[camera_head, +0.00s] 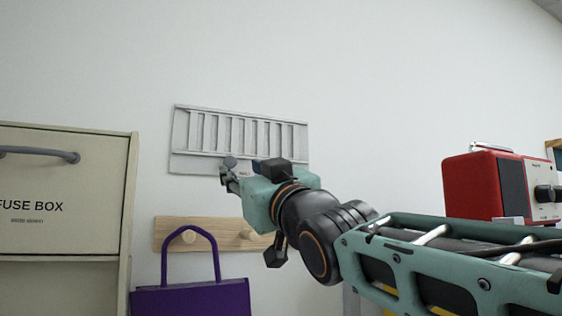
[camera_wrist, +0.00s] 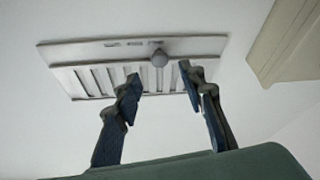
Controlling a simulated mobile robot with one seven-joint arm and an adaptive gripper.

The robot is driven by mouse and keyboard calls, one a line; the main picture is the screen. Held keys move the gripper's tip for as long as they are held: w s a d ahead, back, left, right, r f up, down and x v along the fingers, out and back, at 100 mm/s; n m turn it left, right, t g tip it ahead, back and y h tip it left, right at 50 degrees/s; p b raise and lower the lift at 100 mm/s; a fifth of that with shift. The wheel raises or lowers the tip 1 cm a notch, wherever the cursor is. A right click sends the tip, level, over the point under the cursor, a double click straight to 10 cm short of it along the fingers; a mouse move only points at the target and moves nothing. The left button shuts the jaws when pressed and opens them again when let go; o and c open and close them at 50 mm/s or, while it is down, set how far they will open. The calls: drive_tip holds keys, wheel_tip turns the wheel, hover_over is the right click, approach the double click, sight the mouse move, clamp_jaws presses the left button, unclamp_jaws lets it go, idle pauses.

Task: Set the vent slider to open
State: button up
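The vent (camera_head: 292,160) is a pale slatted panel on the wall. It also shows in the wrist view (camera_wrist: 68,52), with its small dark labels on the upper strip, too small to read. Its slider knob (camera_wrist: 159,58) is round and grey, at the rightmost label in the wrist view; in the head view the knob (camera_head: 230,162) is at the lower edge of the slats. My gripper (camera_wrist: 159,72) is open and empty, its fingertips either side of the knob in the picture. I cannot tell whether they reach it. In the head view my gripper (camera_head: 225,176) is just below the knob.
A fuse box (camera_head: 60,180) stands at the left. Below the vent is a wooden peg rail (camera_head: 168,238) with a purple bag (camera_head: 195,298) hanging from it. A red device (camera_head: 470,185) is at the right. The wall above the vent is clear.

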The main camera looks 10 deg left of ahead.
sight(231, 163)
drive_tip(key=p+x, duration=0.2)
drive_tip(key=x, duration=0.4)
drive_tip(key=shift+w+a+r, duration=0.1)
drive_tip(key=shift+w+a, duration=0.05)
drive_tip(key=shift+w, duration=0.05)
drive_tip(key=shift+c, duration=0.3)
clamp_jaws()
